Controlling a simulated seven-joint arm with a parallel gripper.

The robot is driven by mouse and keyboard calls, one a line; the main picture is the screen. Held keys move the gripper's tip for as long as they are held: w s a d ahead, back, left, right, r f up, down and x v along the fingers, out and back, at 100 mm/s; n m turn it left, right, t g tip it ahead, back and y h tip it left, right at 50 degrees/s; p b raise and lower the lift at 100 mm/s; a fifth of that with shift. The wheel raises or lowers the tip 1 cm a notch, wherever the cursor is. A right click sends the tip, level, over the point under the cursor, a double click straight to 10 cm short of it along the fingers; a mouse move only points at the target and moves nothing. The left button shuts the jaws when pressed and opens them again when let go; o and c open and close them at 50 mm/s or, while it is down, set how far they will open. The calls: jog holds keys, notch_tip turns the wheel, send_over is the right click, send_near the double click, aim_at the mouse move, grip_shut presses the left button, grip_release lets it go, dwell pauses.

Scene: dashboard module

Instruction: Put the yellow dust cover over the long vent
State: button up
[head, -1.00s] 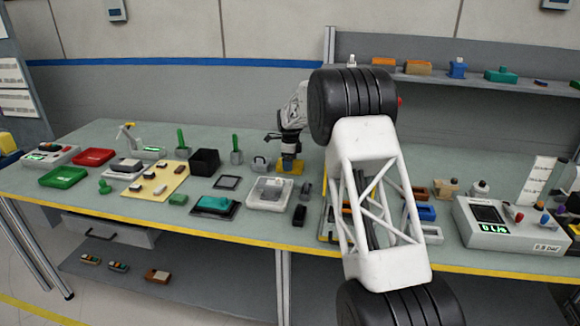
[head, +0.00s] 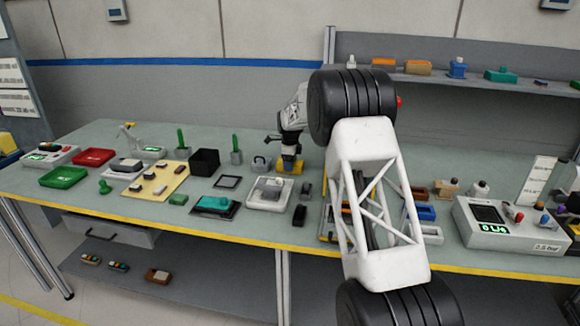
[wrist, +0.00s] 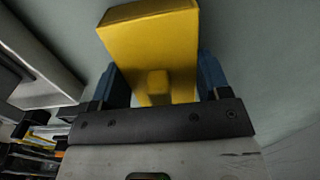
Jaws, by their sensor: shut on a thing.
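The yellow dust cover (wrist: 152,45) is in my gripper (wrist: 158,88), between its two blue fingers. In the wrist view it fills the upper middle, a box shape with a small yellow knob facing me. In the head view the cover (head: 290,167) is low at or just above the green bench top, below my gripper (head: 290,155). It is behind and to the right of a pale square module (head: 255,204). I cannot make out the long vent for certain in either view.
A dark-framed teal piece (head: 215,204) and a yellow board with small parts (head: 152,187) lie to the left. A black box (head: 204,161) stands behind them. A meter (head: 492,230) is at the right. My arm hides part of the bench.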

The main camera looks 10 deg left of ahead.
jog(key=shift+r, duration=0.1)
jog(key=shift+r, duration=4.9)
jog(key=s+a+r, duration=0.1)
jog(key=s+r, duration=0.1)
jog(key=s, duration=0.8)
jog(key=s+a+r, duration=0.1)
jog(key=s+a, duration=0.1)
jog(key=s, duration=0.8)
jog(key=shift+r, duration=0.4)
jog(key=shift+f, duration=0.1)
jog(key=shift+f, duration=2.8)
